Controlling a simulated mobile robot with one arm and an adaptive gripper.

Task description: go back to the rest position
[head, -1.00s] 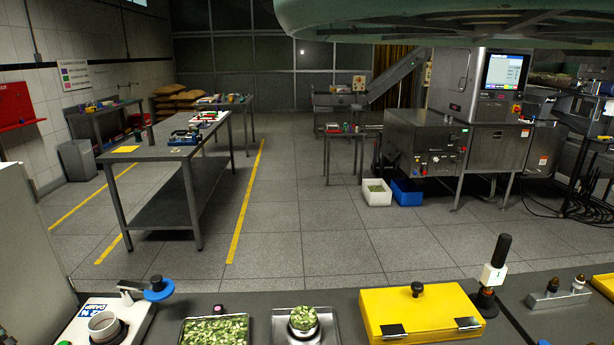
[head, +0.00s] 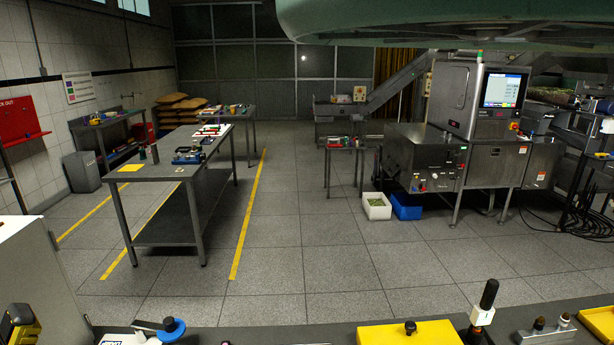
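My gripper is not in the head view, so whether it is open or shut cannot be seen. A workbench (head: 260,334) runs along the bottom edge. On it are a yellow case (head: 440,330) with a black knob, a dark-handled tool with a white block (head: 482,314), and a grey block with small dark-tipped pegs (head: 546,336). A blue round part (head: 172,328) on a white device shows at the lower left. Most of the bench top is cut off by the picture's bottom edge.
Grey tiled floor (head: 310,265) is open beyond the bench. A yellow-black object (head: 18,325) shows at lower left.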

